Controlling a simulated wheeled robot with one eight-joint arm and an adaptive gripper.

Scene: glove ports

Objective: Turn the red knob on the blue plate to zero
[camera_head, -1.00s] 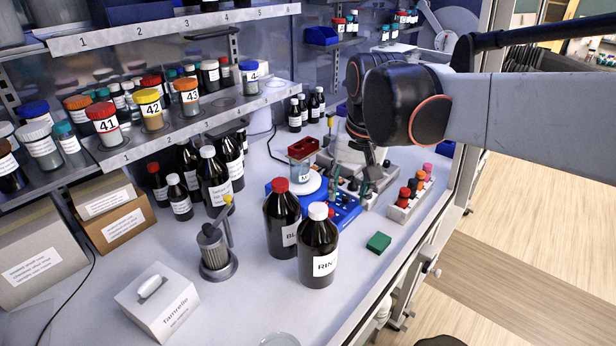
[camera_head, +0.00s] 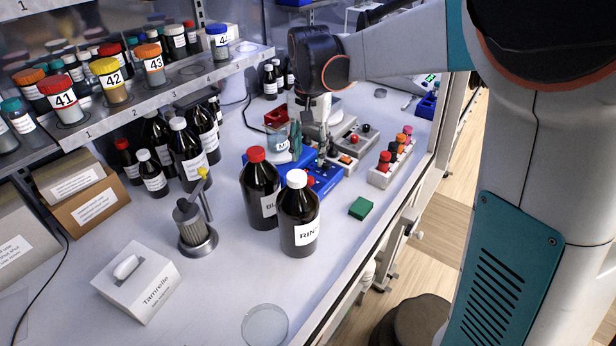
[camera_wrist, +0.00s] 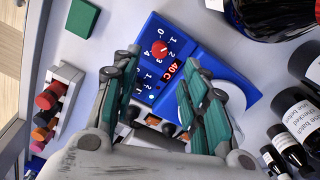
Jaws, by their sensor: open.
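The blue plate (camera_head: 325,186) is a hot-plate unit on the bench, partly hidden behind two dark bottles in the head view. In the wrist view the blue plate (camera_wrist: 221,67) carries the red knob (camera_wrist: 159,48), a ring of printed numbers around it, and a lit red display reading about 40 C. I cannot make out clearly which number the knob points at. A bit of red, probably the knob (camera_head: 310,181), shows beside the bottles. My gripper (camera_wrist: 161,60) is open, its teal-grey fingers to either side of the knob in the picture. Contact is not visible.
A dark bottle with a white cap (camera_head: 299,222) and one with a red cap (camera_head: 261,190) stand close in front of the plate. A green block (camera_head: 361,208) and a rack of coloured caps (camera_head: 391,163) lie to the right. A beaker (camera_head: 277,137) stands behind.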

